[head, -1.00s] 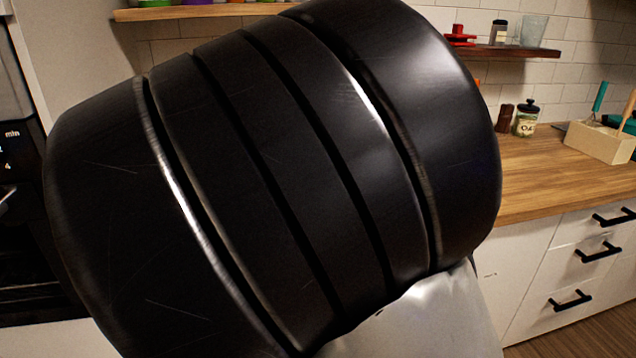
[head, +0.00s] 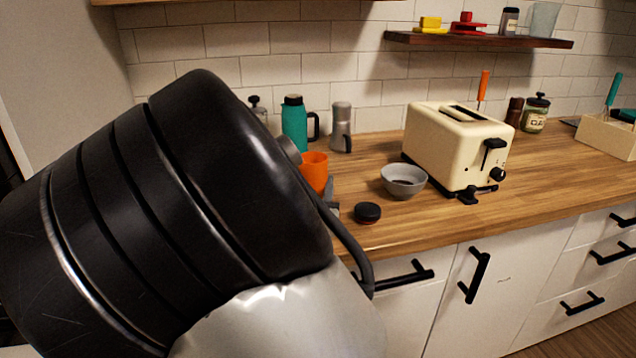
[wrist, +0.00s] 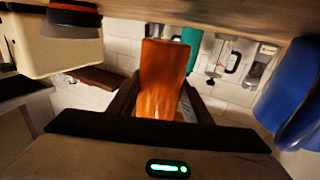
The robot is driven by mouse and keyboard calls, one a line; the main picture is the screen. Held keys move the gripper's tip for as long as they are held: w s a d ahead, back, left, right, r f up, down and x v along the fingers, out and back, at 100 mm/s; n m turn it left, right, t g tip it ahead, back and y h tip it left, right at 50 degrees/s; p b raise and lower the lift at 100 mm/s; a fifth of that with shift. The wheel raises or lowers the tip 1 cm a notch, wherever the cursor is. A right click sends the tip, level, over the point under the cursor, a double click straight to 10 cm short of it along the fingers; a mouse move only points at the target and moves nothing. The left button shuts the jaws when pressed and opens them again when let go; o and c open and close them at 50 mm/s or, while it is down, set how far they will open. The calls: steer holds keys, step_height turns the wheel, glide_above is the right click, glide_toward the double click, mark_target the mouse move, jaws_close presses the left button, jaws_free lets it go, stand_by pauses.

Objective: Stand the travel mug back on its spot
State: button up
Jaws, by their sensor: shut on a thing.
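An orange mug (head: 314,172) shows just beyond my dark arm in the head view, above the wooden counter. In the wrist view, which looks upside down, the orange mug (wrist: 164,75) fills the space between the two dark fingers of my gripper (wrist: 163,95). My gripper is shut on it. The mug looks roughly upright; whether its base touches the counter I cannot tell. A teal flask (head: 294,123) with a black handle stands behind it against the wall. Which one is the travel mug is not clear; the orange one is in my grip.
A grey metal canister (head: 341,127) stands right of the teal flask. A grey bowl (head: 404,180), a small black round item (head: 367,213) and a cream toaster (head: 458,145) are to the right on the counter (head: 440,225). A blue object (wrist: 295,95) is at the wrist view's right.

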steer(key=shift+f+b, duration=0.3)
steer(key=shift+f, duration=1.05)
steer(key=shift+f, duration=0.15)
steer(key=o, duration=1.2)
steer(key=shift+o, duration=0.2)
steer(key=shift+r, duration=0.3)
steer(key=s+p, duration=0.1)
steer(key=s, duration=0.3)
steer(key=s+a, duration=0.1)
steer(key=s, duration=0.3)
steer(key=s+p, duration=0.1)
steer(key=s, duration=0.3)
steer(key=shift+a+f+p, duration=0.15)
steer(key=shift+a+p, duration=0.05)
steer(key=shift+p, duration=0.15)
